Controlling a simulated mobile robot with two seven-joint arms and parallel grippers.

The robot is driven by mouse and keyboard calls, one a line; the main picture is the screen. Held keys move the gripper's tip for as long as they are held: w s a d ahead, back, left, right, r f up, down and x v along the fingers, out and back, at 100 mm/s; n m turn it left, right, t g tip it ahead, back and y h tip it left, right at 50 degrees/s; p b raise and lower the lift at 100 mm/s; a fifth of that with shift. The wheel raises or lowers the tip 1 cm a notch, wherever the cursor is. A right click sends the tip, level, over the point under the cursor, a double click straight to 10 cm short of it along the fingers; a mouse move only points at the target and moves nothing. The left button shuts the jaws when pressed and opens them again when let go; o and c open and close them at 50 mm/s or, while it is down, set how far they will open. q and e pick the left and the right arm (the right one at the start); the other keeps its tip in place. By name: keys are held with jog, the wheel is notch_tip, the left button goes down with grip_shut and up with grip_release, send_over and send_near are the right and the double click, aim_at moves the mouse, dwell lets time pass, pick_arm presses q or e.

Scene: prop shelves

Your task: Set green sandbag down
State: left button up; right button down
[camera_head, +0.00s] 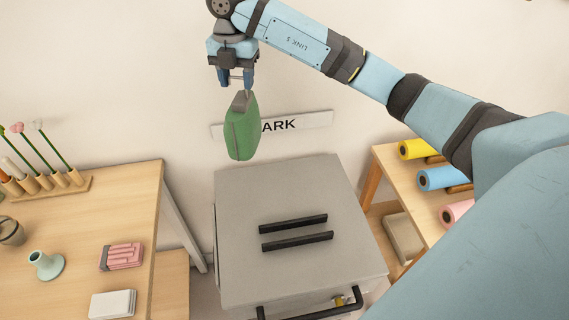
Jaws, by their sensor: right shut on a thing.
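The green sandbag (241,132) hangs upright from my right gripper (237,85), with a grey tab at its top between the fingers. The gripper is shut on it and points down. The sandbag is in the air in front of the wall, above the back left part of a grey box-like cabinet (300,190) in the picture. Its exact height over the cabinet top is hard to tell. My left gripper is not in view.
Two black bars (295,232) lie across the cabinet top. A wooden table (100,220) at left holds a pink block pack (121,256), white cards (112,304) and a pale green vase (46,265). A wooden shelf (395,165) with coloured rolls stands at right. A wall sign (310,121) is partly hidden.

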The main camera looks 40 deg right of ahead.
aim_at(241, 109)
jog(key=shift+f, duration=0.6)
notch_tip(241, 109, down, 14)
jog(key=shift+w+f+p, duration=0.1)
jog(key=shift+f+p, duration=0.1)
jog(key=shift+p, duration=0.3)
jog(key=shift+f, duration=2.3)
jog(key=c, duration=0.5)
grip_release()
jog(key=shift+f, duration=0.1)
jog(key=shift+c, duration=0.2)
notch_tip(241, 109, up, 12)
jog(key=shift+r+b, duration=0.1)
jog(key=shift+b, duration=0.55)
